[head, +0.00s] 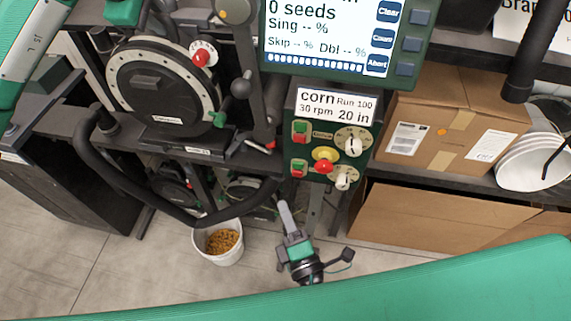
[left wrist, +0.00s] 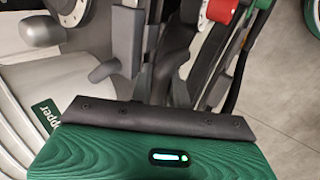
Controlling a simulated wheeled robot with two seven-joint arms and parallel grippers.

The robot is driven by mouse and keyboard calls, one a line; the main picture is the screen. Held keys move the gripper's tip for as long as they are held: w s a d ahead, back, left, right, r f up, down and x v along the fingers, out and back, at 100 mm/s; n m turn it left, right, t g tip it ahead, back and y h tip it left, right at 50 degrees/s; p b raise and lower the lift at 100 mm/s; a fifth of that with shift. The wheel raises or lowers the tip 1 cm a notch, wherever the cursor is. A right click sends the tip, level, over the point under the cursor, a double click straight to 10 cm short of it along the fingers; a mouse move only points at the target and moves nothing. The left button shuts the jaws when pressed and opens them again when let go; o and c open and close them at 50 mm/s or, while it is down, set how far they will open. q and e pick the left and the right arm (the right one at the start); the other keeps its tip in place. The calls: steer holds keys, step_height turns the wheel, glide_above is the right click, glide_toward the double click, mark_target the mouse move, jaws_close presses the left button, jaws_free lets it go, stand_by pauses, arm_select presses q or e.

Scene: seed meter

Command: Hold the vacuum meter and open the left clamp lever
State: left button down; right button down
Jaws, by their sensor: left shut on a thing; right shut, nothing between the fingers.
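The vacuum meter (head: 163,88) is a round dark disc housing with a pale rim, upright on the stand at the upper left of the head view. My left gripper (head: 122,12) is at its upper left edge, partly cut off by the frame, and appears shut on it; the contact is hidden. In the left wrist view, a grey lever (left wrist: 115,55) stands beyond the gripper's dark front plate; I cannot tell whether it is the left clamp lever. My right gripper (head: 285,212) is shut and empty, low in front of the stand, below the control box and apart from the meter.
A black hose (head: 95,150) loops in front of the meter. A control box (head: 325,135) with knobs hangs under a screen (head: 330,35). A white bucket of corn (head: 218,242) stands on the floor. Cardboard boxes (head: 450,120) and white bowls (head: 530,160) are at the right.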

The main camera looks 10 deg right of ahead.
arm_select(q)
steer(key=c, duration=1.3)
jaws_free()
steer(key=shift+o, duration=0.2)
steer(key=shift+r, duration=0.1)
steer(key=b+v, duration=0.2)
steer(key=v, duration=1.1)
steer(key=shift+s+r+b, duration=0.2)
steer(key=shift+r+b, duration=0.05)
steer(key=shift+b, duration=0.1)
